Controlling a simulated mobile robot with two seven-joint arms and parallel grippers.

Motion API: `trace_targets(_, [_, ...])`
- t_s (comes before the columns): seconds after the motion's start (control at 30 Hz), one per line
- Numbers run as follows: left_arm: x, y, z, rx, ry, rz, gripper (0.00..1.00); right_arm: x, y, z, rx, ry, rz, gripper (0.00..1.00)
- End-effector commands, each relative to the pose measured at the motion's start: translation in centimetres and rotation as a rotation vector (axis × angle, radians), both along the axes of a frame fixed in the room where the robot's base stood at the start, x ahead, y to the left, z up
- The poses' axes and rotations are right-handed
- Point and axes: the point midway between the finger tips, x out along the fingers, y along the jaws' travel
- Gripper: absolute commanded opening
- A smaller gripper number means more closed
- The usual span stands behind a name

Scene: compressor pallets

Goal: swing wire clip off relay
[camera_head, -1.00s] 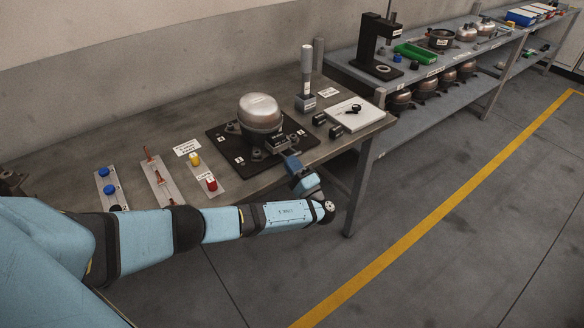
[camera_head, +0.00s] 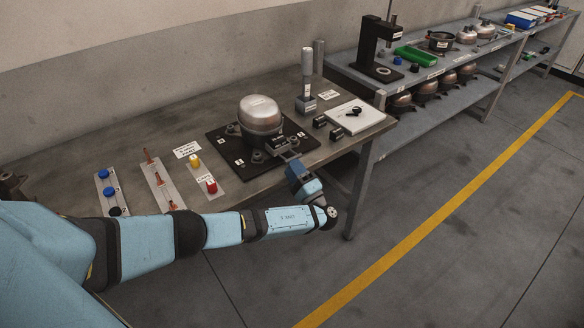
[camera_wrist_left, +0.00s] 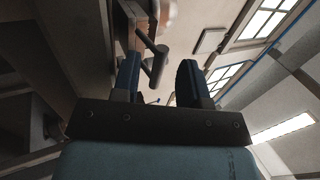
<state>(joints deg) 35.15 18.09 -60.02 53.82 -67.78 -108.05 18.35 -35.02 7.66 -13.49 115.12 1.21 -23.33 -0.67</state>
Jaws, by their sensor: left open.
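A silver domed compressor (camera_head: 260,116) sits on a black pallet (camera_head: 222,147) on the workbench. The dark labelled relay box (camera_head: 278,140) is on its front side, facing my arm. The wire clip is too small to make out in the head view. My left gripper (camera_head: 290,157) is open at the pallet's front edge, just in front of the relay. In the left wrist view, its two dark fingers (camera_wrist_left: 160,85) are apart. A dark grey rod-like part (camera_wrist_left: 157,66) shows between them, close to the left finger; I cannot tell if they touch. My right gripper is out of view.
Plates with blue knobs (camera_head: 108,189), copper-coloured parts (camera_head: 149,157) and red and yellow caps (camera_head: 211,185) lie left of the pallet. The floor in front is clear.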

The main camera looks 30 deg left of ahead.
Motion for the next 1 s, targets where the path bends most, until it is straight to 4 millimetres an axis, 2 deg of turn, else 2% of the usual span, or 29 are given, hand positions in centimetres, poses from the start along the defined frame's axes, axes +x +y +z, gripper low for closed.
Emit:
trace_targets(0.3, [-2.4, -6.0, -3.4, -0.004, 0.001, -0.002, 0.4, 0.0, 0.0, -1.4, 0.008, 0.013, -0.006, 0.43])
trace_targets(0.5, [-3.7, -9.0, -4.9, -0.002, 0.002, 0.0, 0.4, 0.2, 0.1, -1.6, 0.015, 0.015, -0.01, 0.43])
trace_targets(0.7, [-4.3, -10.4, -5.5, -0.001, 0.0, 0.0, 0.4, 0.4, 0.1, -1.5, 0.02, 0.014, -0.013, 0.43])
trace_targets(1.0, [-4.3, -10.5, -5.5, -0.001, 0.0, 0.0, 0.4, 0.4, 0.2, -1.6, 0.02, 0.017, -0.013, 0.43])
